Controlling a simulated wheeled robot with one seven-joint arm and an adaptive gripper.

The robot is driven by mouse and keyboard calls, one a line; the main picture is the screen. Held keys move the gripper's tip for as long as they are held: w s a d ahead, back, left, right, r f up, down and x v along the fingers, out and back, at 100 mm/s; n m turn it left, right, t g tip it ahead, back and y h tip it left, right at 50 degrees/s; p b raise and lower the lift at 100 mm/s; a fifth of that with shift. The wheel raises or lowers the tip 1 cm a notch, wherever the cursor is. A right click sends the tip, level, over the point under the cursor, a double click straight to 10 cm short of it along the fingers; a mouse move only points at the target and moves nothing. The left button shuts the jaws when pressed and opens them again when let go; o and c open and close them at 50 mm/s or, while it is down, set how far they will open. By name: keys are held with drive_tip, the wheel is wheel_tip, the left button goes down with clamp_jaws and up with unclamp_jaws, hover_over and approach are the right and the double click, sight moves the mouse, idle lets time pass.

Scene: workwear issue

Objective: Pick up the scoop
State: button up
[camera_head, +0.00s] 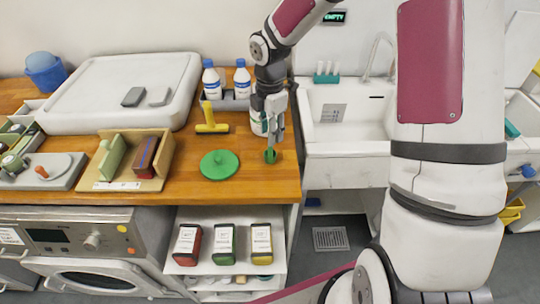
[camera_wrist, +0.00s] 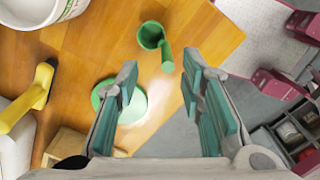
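The green scoop (camera_wrist: 152,37) shows in the wrist view as a small round cup with a short handle pointing down the picture. It is on the wooden counter near its edge, ahead of my fingertips and apart from them. In the head view the scoop (camera_head: 270,156) is a small green shape just below my gripper (camera_head: 275,132), partly hidden by it. In the wrist view my gripper (camera_wrist: 160,72) is open, its two green-padded fingers spread wide with nothing between them.
A flat green round lid (camera_head: 220,165) lies left of the scoop. A yellow-handled tool (camera_head: 211,117) and two white bottles (camera_head: 242,80) are farther back. A white tub (camera_wrist: 42,10) shows in the wrist view. A sink (camera_head: 345,145) stands right of the counter edge.

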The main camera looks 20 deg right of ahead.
sight(270, 158)
drive_tip(key=f, duration=0.2)
drive_tip(key=s+f+p, duration=0.1)
drive_tip(key=f, duration=0.2)
drive_tip(key=shift+f, duration=0.6)
clamp_jaws()
